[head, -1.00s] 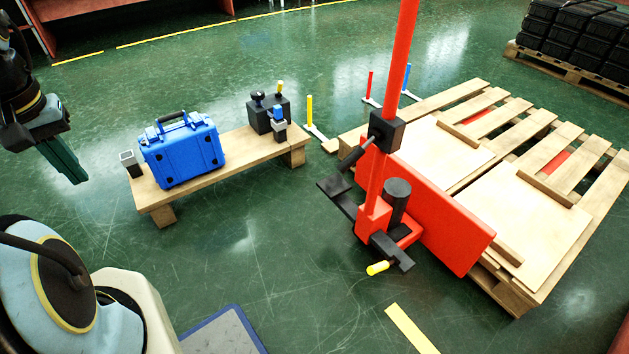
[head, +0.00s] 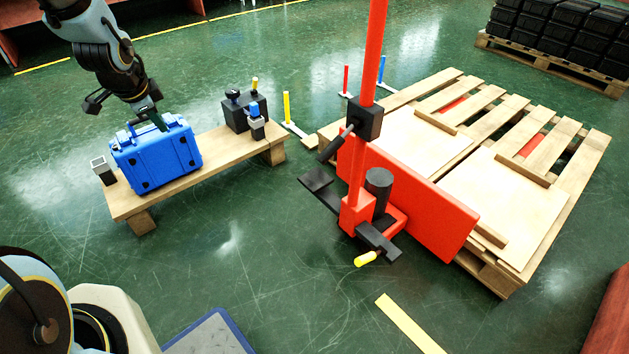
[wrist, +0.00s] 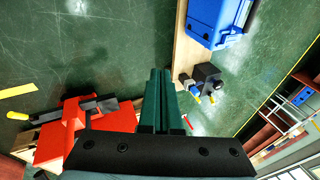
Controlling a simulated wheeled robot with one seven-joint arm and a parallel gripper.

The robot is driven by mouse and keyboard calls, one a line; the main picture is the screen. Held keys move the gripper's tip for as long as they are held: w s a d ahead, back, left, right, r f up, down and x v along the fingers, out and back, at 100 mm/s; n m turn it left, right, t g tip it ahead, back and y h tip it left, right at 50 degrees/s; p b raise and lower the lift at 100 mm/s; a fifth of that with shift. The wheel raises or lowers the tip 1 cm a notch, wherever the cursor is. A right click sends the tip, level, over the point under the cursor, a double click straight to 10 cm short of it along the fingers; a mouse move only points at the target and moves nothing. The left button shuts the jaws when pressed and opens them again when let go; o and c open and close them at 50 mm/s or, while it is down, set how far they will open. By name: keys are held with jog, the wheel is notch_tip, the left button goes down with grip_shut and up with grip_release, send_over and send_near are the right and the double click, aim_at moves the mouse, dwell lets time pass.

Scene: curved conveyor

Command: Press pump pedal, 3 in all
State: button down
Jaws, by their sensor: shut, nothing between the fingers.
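The red lifting device (head: 372,215) stands upright on the floor at the near side of the pallet, with a red mast and a wide red plate. A flat black pedal-like plate (head: 316,181) sticks out at its left side. A black bar with a yellow-ended lever (head: 367,258) is low at its front. I cannot tell for certain which is the pump pedal. My gripper (head: 160,122) has green fingers, shut and empty, and overlaps the blue case in the head view. In the wrist view my shut fingers (wrist: 160,74) point over floor, and the red device (wrist: 75,125) shows lower left, apart from them.
A blue case (head: 155,155) and a black box (head: 238,112) with coloured knobs stand on a low wooden bench (head: 205,172). The wooden pallet (head: 530,215) fills the right. Open green floor lies between bench and device.

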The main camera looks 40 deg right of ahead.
jog(key=d+f+m+h, duration=0.1)
jog(key=d+f+m, duration=0.35)
jog(key=d, duration=0.35)
jog(key=m+g+h+b, duration=0.3)
jog(key=m+h, duration=0.3)
jog(key=m, duration=1.3)
send_over(320, 175)
jog(key=a, duration=0.3)
notch_tip(320, 175, down, 16)
jog(key=shift+s+r, duration=0.15)
jog(key=shift+s, duration=0.15)
jog(key=shift+a, duration=0.1)
jog(key=shift+f+b, duration=2.7)
jog(key=shift+f, duration=1.7)
jog(key=shift+f, duration=0.1)
jog(key=shift+f+b, duration=0.3)
jog(key=shift+b, duration=0.05)
